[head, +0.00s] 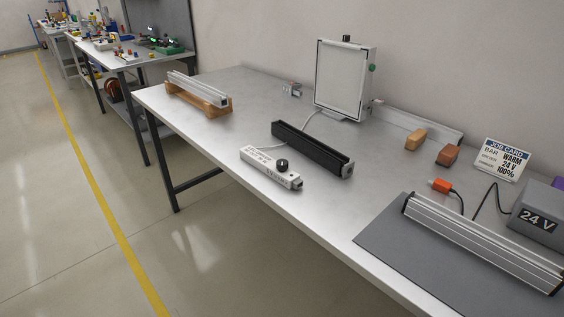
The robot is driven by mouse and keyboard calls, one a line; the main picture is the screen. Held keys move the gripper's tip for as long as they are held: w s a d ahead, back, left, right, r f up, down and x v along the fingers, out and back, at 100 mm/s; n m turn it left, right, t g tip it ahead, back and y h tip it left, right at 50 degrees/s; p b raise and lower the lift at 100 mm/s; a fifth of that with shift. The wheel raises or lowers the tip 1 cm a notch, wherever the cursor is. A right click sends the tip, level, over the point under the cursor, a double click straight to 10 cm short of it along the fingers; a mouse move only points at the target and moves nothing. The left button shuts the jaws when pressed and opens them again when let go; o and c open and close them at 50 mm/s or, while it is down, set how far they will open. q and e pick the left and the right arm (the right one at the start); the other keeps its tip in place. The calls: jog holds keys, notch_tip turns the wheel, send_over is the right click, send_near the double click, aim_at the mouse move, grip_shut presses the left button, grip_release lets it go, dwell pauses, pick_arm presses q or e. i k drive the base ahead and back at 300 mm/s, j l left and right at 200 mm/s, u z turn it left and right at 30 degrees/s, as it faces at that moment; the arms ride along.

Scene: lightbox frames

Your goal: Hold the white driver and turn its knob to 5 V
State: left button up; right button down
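The white driver (258,164) lies flat near the front edge of the metal workbench, left of centre in the head view. It is a long white bar with dark printing, too small to read. Its black knob (281,165) stands up from its top towards the right end. The knob's setting cannot be made out. A grey cable runs near the driver's far side. Neither of my grippers is in view, and nothing touches the driver.
A black channel (312,148) lies just behind the driver. A framed panel (340,80) stands at the back. An aluminium bar rests on a wooden cradle (199,97) at the left. At the right are a grey mat (385,240), a job card (502,160) and a 24 V box (540,217).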

aim_at(282, 164)
jog(key=i+j+z, duration=0.1)
jog(key=z, duration=0.7)
jog(key=i+j+z, duration=0.1)
jog(key=j+z, duration=0.15)
jog(key=j, duration=0.15)
jog(key=j+z, duration=0.25)
jog(key=i+j+z, duration=0.1)
jog(key=j+z, duration=0.15)
jog(key=j, duration=0.65)
jog(key=j+z, duration=0.1)
jog(key=j, duration=1.35)
